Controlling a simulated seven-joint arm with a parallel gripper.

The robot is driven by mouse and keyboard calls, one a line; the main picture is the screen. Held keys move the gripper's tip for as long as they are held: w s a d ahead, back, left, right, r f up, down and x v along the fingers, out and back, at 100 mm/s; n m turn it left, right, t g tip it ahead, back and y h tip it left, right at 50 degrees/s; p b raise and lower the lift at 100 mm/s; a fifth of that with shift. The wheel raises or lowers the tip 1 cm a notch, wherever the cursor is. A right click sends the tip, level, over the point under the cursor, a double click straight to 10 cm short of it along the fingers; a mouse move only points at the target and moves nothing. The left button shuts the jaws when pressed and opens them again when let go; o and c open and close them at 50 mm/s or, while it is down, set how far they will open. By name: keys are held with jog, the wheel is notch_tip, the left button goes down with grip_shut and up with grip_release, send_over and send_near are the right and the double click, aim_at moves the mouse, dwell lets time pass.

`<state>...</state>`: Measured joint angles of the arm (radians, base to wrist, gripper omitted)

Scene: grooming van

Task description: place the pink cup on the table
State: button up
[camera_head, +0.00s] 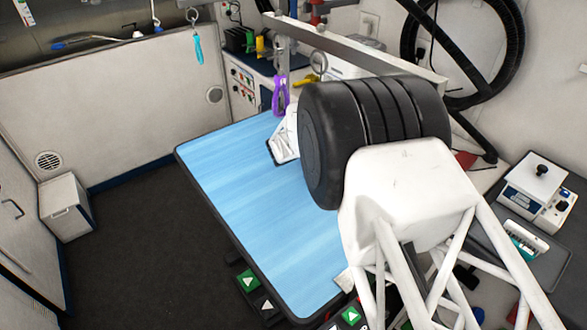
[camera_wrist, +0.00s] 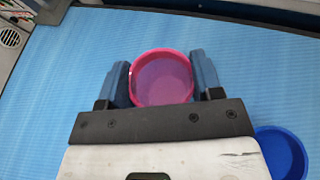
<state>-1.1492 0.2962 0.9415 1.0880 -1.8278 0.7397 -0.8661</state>
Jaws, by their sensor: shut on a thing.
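The pink cup (camera_wrist: 162,78) shows in the wrist view, seen from above with its round opening facing the camera. My gripper (camera_wrist: 161,80) is shut on it, one blue-grey finger on each side. Under it is the table (camera_head: 240,200), with a light blue ribbed top; the table top (camera_wrist: 245,55) also fills most of the wrist view. I cannot tell whether the cup's base touches the table. In the head view my own arm hides the cup and the gripper's fingers.
A blue round container (camera_wrist: 281,155) is at the lower right of the wrist view, partly hidden by my gripper. A purple clip-like thing (camera_head: 280,95) is at the table's far edge. The table's left part is clear.

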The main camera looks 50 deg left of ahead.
jog(key=shift+f, duration=1.4)
jog(key=shift+f, duration=0.15)
jog(key=o, duration=0.9)
jog(key=shift+s+d+r, duration=0.2)
jog(key=shift+s+r, duration=0.3)
jog(key=shift+s, duration=0.1)
jog(key=v, duration=1)
jog(key=shift+s+d, duration=0.15)
jog(key=shift+s, duration=0.15)
jog(key=shift+r, duration=0.1)
